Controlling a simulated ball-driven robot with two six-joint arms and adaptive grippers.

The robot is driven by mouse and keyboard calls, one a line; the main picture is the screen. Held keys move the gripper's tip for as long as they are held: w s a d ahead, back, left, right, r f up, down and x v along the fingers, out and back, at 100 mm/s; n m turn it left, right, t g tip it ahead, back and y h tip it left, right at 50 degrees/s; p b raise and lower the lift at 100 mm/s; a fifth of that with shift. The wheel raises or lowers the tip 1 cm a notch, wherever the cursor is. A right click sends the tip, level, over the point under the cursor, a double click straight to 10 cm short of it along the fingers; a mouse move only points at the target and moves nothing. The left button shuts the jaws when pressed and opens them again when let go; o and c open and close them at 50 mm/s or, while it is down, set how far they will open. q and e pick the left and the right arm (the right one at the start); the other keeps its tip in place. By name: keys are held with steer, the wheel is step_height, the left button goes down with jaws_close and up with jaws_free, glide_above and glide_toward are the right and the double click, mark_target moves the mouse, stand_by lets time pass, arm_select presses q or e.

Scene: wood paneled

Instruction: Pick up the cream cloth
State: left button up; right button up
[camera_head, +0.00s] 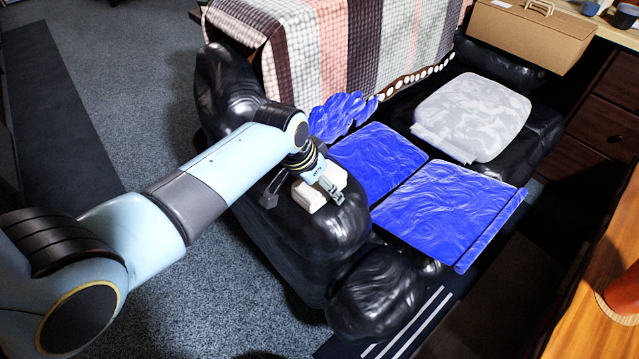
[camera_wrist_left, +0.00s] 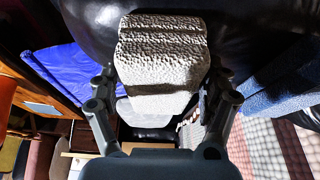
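The cream cloth (camera_head: 309,197) is a small folded, thick bundle on the black armrest of the sofa in the head view. My left gripper (camera_head: 301,195) is over it, with one finger on each side, and partly hides it. In the left wrist view the textured cream cloth (camera_wrist_left: 162,55) lies between the two spread fingers of my left gripper (camera_wrist_left: 160,88). The fingers look open; whether they touch the cloth I cannot tell. My right gripper is in neither view.
The black sofa (camera_head: 290,250) carries blue cushions (camera_head: 450,205) and a pale patterned cushion (camera_head: 472,115). A checked blanket (camera_head: 320,50) drapes its back. A cardboard box (camera_head: 530,35) stands behind. Wooden furniture (camera_head: 600,285) is at right. Carpet (camera_head: 120,90) at left is clear.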

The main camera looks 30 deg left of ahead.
arm_select(q)
steer(key=c, duration=1)
steer(key=shift+r, duration=0.15)
step_height(320, 180, up, 10)
steer(key=shift+r+p, duration=0.1)
steer(key=shift+p, duration=1.05)
